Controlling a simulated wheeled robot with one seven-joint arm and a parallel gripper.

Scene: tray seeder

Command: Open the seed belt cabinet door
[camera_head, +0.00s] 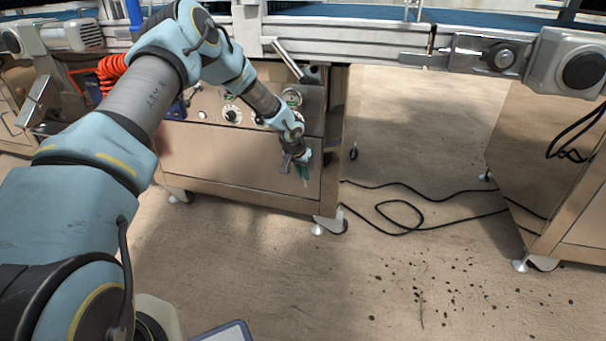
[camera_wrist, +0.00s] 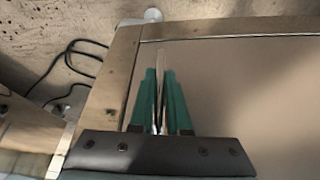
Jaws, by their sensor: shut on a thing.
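The seed belt cabinet door (camera_head: 225,159) is a plain metal panel on the cabinet's front, below the dials. It looks closed in its frame. In the wrist view, the door (camera_wrist: 245,85) fills the right side, with a thin dark seam along its edge. My gripper (camera_head: 304,172) is at the door's right end. In the wrist view, the green fingers of my gripper (camera_wrist: 159,78) are shut on a thin, pale upright piece, which looks like the door handle (camera_wrist: 160,60). The fingers hide most of this handle.
A control panel (camera_head: 212,112) with dials sits above the door. The conveyor rail (camera_head: 350,38) runs above the cabinet. A black cable (camera_head: 400,232) lies looped on the floor to the right. Another metal cabinet (camera_head: 545,170) stands at far right. The floor before the door is clear.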

